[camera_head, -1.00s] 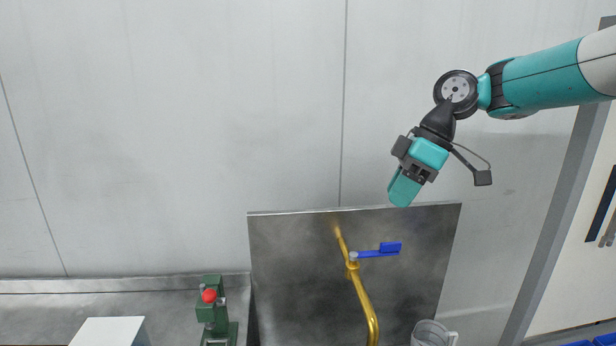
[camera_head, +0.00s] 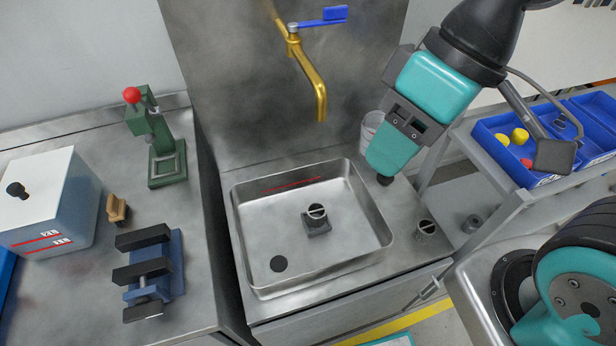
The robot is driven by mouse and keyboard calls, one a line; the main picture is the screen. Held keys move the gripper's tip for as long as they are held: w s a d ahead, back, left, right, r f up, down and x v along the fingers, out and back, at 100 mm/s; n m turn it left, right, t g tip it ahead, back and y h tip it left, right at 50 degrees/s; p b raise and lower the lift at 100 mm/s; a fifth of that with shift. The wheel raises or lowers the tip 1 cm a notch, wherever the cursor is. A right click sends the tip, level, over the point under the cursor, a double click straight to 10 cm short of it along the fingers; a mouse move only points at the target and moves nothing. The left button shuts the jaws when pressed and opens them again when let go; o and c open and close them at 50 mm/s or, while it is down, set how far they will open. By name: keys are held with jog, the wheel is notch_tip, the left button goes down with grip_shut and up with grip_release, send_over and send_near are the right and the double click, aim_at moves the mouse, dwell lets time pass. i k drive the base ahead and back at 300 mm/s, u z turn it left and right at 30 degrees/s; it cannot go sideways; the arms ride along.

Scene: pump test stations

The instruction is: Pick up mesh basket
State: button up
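Two small grey cylindrical pieces with a bar across the top could be the mesh basket; I cannot tell which, as no mesh shows clearly. One cylindrical piece (camera_head: 316,214) sits on a square base in the steel sink (camera_head: 262,203). The other cylindrical piece (camera_head: 427,231) stands on the counter just right of the sink. My gripper (camera_head: 385,168) points downward over the sink's back right corner, apart from both pieces. Its teal fingers are seen side-on, so I cannot tell whether they are open. Nothing clearly shows held in it.
A brass tap (camera_head: 318,85) with a blue lever rises behind the sink. A pale jug (camera_head: 371,130) stands partly behind my gripper. Left are a green press (camera_head: 165,160), a blue vise (camera_head: 152,270) and a white box (camera_head: 50,205). Blue bins (camera_head: 500,150) stand right.

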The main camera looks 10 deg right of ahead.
aim_at(317, 210)
jog(key=k, duration=0.5)
jog(key=z, duration=1.45)
jog(key=k, duration=0.8)
jog(key=u, duration=1.25)
jog(key=i, duration=1)
